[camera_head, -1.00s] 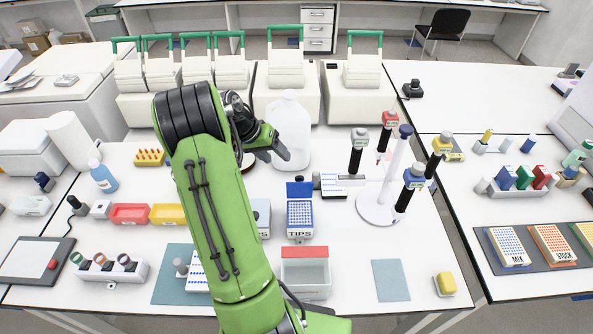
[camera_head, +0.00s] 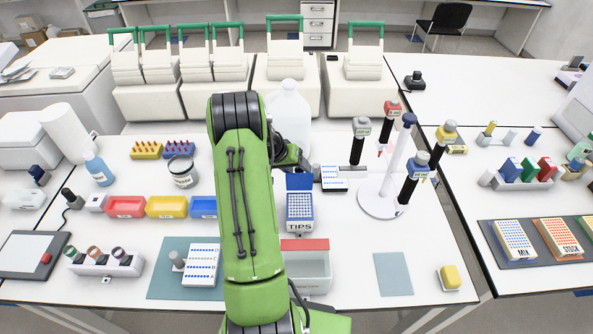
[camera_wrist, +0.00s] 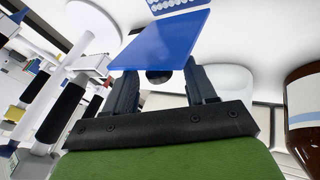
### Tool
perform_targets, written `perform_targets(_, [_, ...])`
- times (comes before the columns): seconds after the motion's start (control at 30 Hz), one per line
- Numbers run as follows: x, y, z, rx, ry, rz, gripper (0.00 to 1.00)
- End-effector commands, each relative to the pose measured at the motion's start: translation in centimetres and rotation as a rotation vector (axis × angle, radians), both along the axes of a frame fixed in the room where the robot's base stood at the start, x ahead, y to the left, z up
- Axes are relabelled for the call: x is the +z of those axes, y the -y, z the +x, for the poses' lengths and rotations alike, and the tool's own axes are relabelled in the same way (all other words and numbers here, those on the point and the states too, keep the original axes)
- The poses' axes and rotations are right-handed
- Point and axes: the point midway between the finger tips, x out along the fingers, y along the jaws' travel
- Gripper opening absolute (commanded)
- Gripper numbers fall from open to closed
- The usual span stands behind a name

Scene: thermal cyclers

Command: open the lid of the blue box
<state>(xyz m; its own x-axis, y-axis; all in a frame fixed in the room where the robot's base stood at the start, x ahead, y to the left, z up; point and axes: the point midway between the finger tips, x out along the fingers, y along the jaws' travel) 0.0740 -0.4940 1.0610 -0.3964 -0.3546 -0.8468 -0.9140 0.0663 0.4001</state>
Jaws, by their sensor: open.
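The blue box (camera_head: 300,212) is the tip box marked TIPS, with a white and blue tip grid showing. Its blue lid (camera_head: 299,181) stands raised at the back edge, and the grid is uncovered. In the wrist view the lid (camera_wrist: 163,42) is a tilted blue panel just beyond the fingertips, with part of the tip grid (camera_wrist: 177,4) above it. My gripper (camera_wrist: 160,72) is open with nothing held between its fingers. In the head view my gripper (camera_head: 302,163) is just behind the lid, partly hidden by my arm. I cannot tell whether a finger touches the lid.
A large white jug (camera_head: 289,118) stands behind my gripper. A pipette stand (camera_head: 381,203) with several pipettes is to the right. A clear bin with a red rim (camera_head: 305,268) is in front of the box.

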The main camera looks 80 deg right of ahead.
Motion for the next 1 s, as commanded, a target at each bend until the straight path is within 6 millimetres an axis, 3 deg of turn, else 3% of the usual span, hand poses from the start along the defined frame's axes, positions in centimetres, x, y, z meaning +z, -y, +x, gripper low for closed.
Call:
perform_targets(0.23, [0.1,0.05,-0.02,0.0,0.0,0.0,0.54])
perform_targets(0.6, [0.13,0.03,0.0,0.0,0.001,0.0,0.0])
perform_targets(1.0, [0.17,0.87,0.13,-0.005,-0.016,0.068,0.0])
